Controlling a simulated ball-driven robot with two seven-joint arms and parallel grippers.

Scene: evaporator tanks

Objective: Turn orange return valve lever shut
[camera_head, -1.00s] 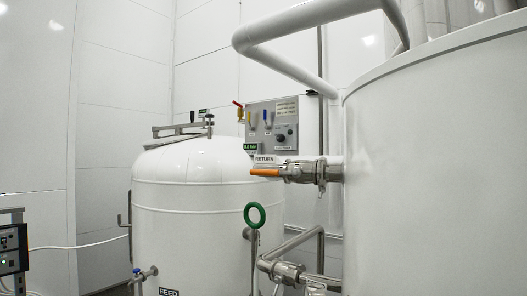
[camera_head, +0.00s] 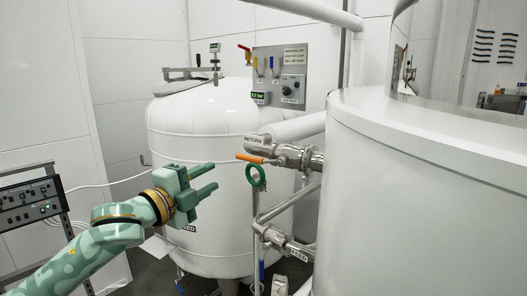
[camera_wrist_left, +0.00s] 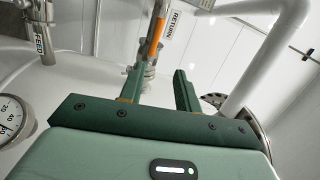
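The orange return valve lever (camera_head: 250,157) points left from the steel return valve (camera_head: 294,155) on the pipe of the large white tank at right. A RETURN label (camera_head: 256,141) sits just above it. My left gripper (camera_head: 215,178) is open and empty, to the left of the lever and a little lower in the head view, apart from it. In the left wrist view the orange lever (camera_wrist_left: 156,36) shows beyond the open fingers (camera_wrist_left: 160,76), near the tip of the left finger, beside the RETURN label (camera_wrist_left: 171,24). My right gripper is not in view.
The white feed tank (camera_head: 205,125) stands behind my gripper. The large white tank (camera_head: 410,190) fills the right side. A lower steel pipe (camera_head: 285,205) runs below the valve. A rack (camera_head: 32,203) stands at left.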

